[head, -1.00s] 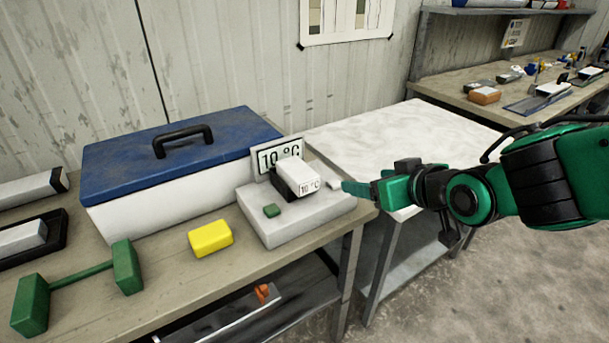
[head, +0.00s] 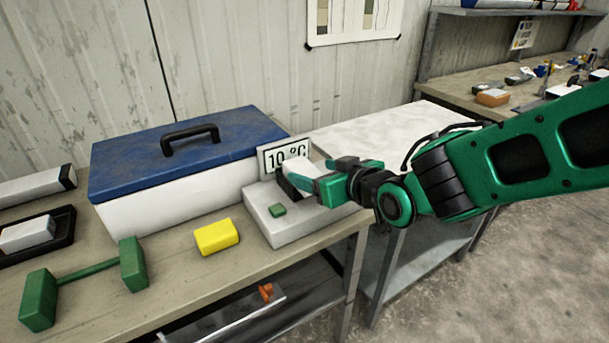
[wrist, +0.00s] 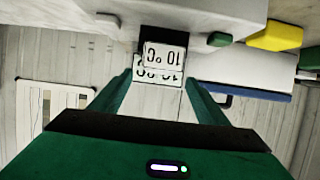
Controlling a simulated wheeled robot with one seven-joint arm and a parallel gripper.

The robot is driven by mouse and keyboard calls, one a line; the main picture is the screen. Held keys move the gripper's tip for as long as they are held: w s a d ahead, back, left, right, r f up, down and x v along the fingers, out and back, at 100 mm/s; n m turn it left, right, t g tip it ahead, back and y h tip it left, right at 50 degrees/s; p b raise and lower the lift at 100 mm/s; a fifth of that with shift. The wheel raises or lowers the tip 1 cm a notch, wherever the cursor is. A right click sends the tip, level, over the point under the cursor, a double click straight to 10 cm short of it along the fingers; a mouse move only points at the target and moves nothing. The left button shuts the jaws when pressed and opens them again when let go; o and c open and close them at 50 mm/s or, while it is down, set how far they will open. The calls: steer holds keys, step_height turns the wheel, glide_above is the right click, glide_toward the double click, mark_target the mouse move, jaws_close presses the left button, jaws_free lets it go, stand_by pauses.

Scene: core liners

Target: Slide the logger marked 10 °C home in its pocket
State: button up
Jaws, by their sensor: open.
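The white logger marked 10 °C (wrist: 163,55) shows in the wrist view, between and just beyond my open fingertips. In the head view my gripper covers most of it. Its dark pocket (head: 287,186) stands on a pale grey block (head: 268,224), below the 10 °C sign (head: 284,156). My gripper (head: 308,182) is at the right side of the block, with its fingers reaching towards the logger. How far the logger sits inside the pocket is hidden.
A white box with a blue lid (head: 190,150) stands left of the block. A yellow block (head: 216,237) and a green dumbbell-shaped piece (head: 88,272) lie in front of it. A small green button-like piece (head: 278,210) sits on the grey block. A white table (head: 385,128) is behind.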

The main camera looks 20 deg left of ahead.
mark_target(305, 168)
steer(key=x, duration=0.4)
steer(key=shift+w+f, duration=0.1)
jaws_close()
